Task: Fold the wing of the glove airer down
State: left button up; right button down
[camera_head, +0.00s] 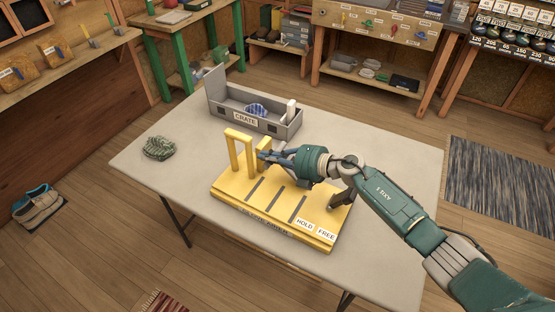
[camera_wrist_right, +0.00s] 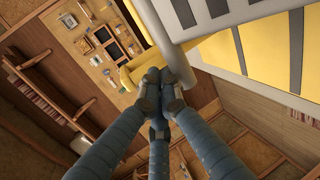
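The yellow glove airer (camera_head: 230,195) lies on the table, with dark slots across its top and HOLD and FREE labels at its near right corner. A yellow frame, apparently its wing (camera_head: 233,150), stands upright at the far left side. In the right wrist view the closed fingertips (camera_wrist_right: 157,77) overlap yellow and grey parts; contact is unclear. My left gripper is out of view.
A grey open crate (camera_head: 245,119) behind the airer holds a blue-patterned cloth (camera_head: 257,110) and a white item (camera_head: 291,109). A green knitted piece (camera_head: 158,147) lies at the table's left.

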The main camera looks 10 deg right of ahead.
jog(key=shift+w+a+f+b, duration=0.35)
jog(key=shift+a+f+b, duration=0.15)
jog(key=shift+f, duration=0.25)
jog(key=shift+w+a+f+b, duration=0.35)
jog(key=shift+a+f+b, duration=0.15)
jog(key=shift+f, duration=0.2)
